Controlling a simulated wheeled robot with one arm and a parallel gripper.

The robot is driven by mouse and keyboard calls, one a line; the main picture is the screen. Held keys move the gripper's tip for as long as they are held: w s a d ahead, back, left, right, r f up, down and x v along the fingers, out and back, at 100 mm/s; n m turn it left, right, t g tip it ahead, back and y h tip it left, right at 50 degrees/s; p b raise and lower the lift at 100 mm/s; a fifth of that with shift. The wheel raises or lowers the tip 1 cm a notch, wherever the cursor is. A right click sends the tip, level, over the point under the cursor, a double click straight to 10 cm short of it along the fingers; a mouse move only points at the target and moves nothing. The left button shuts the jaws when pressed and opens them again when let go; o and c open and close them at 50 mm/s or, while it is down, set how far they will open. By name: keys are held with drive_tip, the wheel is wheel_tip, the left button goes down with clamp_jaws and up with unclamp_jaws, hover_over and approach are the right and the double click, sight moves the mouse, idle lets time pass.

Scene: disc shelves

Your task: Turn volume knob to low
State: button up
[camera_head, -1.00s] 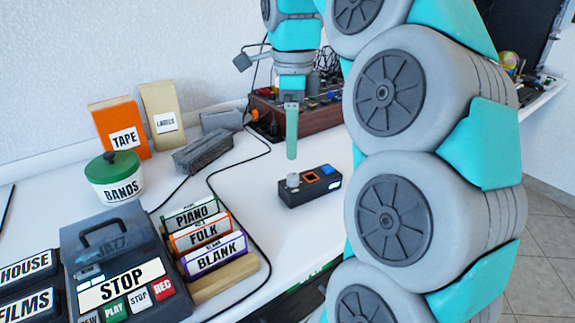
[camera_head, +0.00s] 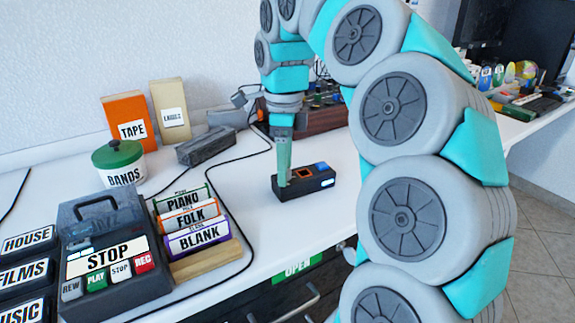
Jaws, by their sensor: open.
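A small black box (camera_head: 308,185) sits on the white table, with an orange-framed square (camera_head: 303,173), a blue button and a white light on it. Its grey volume knob is at the left end and is mostly hidden behind my gripper. My gripper (camera_head: 284,180) points down at that end, its green fingers reaching the top of the box around where the knob sits. I cannot tell whether the fingers touch the knob. The gripper is open, though its gap does not show from this side.
A tape recorder (camera_head: 132,278) and a wooden rack (camera_head: 208,263) of cassettes stand at left. Behind are a dark grey block (camera_head: 205,148), a tin (camera_head: 118,165) and two boxes. A black cable runs left of the black box. Free table lies in front of it.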

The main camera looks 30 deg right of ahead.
clamp_jaws()
idle(0.4)
